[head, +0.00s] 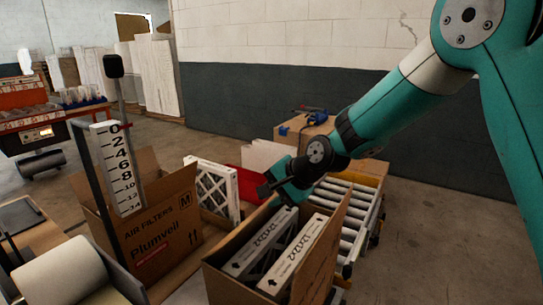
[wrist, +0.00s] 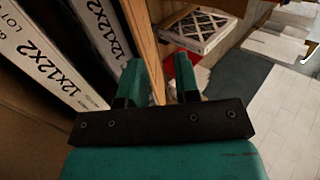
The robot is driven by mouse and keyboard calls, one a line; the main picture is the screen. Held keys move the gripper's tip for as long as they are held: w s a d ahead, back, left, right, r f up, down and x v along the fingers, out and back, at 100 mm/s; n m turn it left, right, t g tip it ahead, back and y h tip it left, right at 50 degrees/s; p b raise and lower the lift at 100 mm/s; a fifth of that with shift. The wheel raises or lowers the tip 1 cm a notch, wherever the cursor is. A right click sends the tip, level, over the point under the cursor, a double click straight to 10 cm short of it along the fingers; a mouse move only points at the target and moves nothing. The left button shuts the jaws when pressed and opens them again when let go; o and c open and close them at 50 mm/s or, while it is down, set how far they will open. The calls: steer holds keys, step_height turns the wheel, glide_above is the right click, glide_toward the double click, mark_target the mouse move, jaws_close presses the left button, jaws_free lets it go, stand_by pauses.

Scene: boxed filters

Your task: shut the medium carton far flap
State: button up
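A carton marked M, "Air Filters" (head: 165,225), stands open at left in the head view. A second open carton (head: 228,290), its size mark not visible, stands at front centre. It holds white-edged 12x12x2 filters (head: 293,258), which also show in the wrist view (wrist: 45,60). A tall cardboard side (head: 330,250) rises on its right. My gripper (head: 268,188) is over this second carton's far end. In the wrist view my gripper (wrist: 161,82) has its fingers apart, with a cardboard panel edge (wrist: 148,45) running between them. I cannot tell whether they touch it.
A roller conveyor (head: 345,215) is behind and right of the front carton. A framed filter (head: 213,188) stands between the cartons, near a red object (head: 250,183). A ruled height gauge (head: 118,168) and a white roll (head: 62,275) are at left. Open floor (head: 435,230) lies at right.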

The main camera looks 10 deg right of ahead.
step_height(320, 180, up, 11)
steer(key=shift+f, duration=0.2)
